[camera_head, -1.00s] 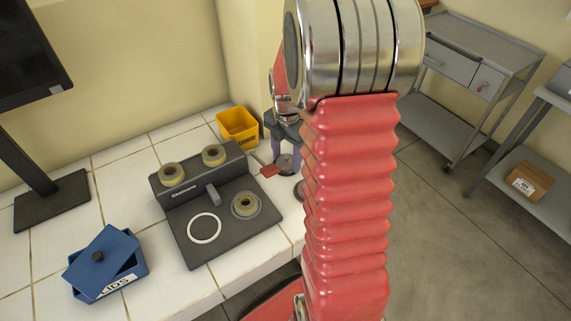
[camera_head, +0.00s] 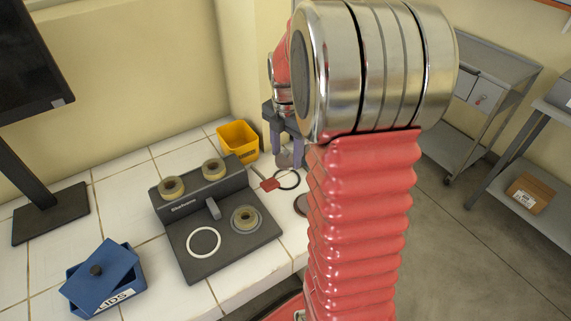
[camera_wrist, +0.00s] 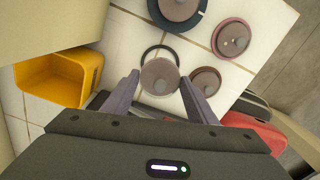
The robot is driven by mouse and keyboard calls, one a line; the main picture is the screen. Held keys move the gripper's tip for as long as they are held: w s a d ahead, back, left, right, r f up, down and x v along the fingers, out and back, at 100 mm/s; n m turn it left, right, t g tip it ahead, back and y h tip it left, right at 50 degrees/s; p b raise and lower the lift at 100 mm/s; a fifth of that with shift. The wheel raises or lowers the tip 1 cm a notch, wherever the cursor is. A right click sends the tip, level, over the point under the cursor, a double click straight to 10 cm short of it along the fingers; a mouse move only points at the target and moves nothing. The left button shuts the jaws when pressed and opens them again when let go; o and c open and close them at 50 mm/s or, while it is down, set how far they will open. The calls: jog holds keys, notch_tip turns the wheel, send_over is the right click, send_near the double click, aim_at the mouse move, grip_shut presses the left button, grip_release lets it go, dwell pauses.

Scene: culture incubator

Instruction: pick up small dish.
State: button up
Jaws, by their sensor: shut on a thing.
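The small dish, a round brownish disc (camera_wrist: 160,77), sits between the two fingertips of my gripper (camera_wrist: 159,80) in the wrist view. My gripper is shut on it. A thin dark ring (camera_wrist: 147,51) on the tiles shows partly behind the dish.
Other round dishes stand close by: one in a dark ring (camera_wrist: 177,8), one at the right (camera_wrist: 233,38), one beside the right finger (camera_wrist: 207,79). A yellow bin (camera_head: 238,139) is left of the gripper. A dark device (camera_head: 215,215) and a blue box (camera_head: 105,280) are further left.

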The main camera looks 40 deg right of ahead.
jog(key=shift+r, duration=1.3)
jog(key=shift+w, duration=0.1)
jog(key=w+a+r+m, duration=0.4)
jog(key=w+a+m, duration=0.4)
jog(key=a, duration=0.3)
jog(key=w+a+r+m, duration=0.4)
jog(key=w+a+m, duration=0.5)
jog(key=w+a, duration=0.2)
jog(key=shift+r, duration=0.4)
jog(key=shift+s+a, duration=0.1)
jog(key=shift+a, duration=0.05)
